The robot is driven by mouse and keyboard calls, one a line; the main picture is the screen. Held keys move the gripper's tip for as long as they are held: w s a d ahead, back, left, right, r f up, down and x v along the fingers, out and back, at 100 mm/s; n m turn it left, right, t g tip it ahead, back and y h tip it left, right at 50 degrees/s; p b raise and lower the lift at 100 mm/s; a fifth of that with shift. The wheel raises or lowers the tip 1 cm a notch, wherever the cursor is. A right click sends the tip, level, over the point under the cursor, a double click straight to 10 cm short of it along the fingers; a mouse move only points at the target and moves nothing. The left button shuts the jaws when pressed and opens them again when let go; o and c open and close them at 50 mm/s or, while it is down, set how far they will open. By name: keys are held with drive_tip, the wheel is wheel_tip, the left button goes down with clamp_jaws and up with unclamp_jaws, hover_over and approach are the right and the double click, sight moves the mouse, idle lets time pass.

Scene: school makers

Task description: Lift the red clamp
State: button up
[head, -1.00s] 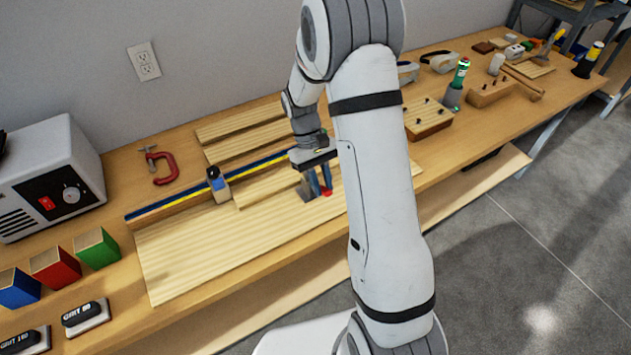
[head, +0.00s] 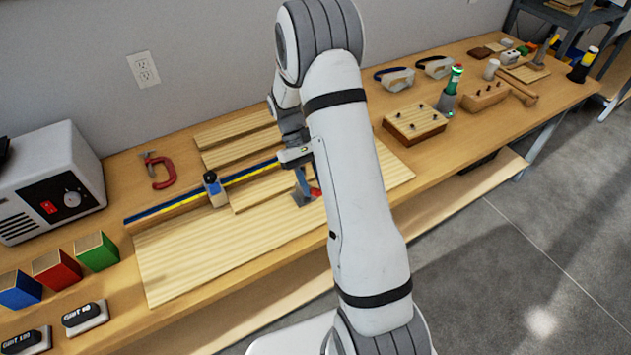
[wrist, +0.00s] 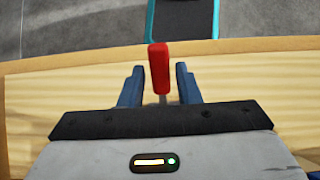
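In the wrist view a red handle (wrist: 159,68) on a thin grey shaft stands between the two blue fingers of my gripper (wrist: 159,85). There is a clear gap on each side, so the gripper is open and not touching it. In the head view my gripper (head: 303,185) is low over the pale board, with a bit of red (head: 316,192) beside it; my arm hides much of this spot. A separate red C-shaped clamp (head: 159,183) lies on the bench at the left, apart from my gripper. I cannot tell whether the red-handled thing is also a clamp.
A wide pale board (head: 200,255) lies on the wooden bench below my gripper. A blue-yellow rail (head: 160,210) with a small upright block (head: 214,188) is left of it. A peg block (head: 415,122) stands to the right.

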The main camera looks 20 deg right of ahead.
drive_tip(key=shift+o, duration=1.1)
drive_tip(key=shift+s, duration=0.1)
drive_tip(key=b+v, duration=0.1)
drive_tip(key=v, duration=0.6)
drive_tip(key=shift+w+r, duration=0.25)
drive_tip(key=shift+r, duration=0.05)
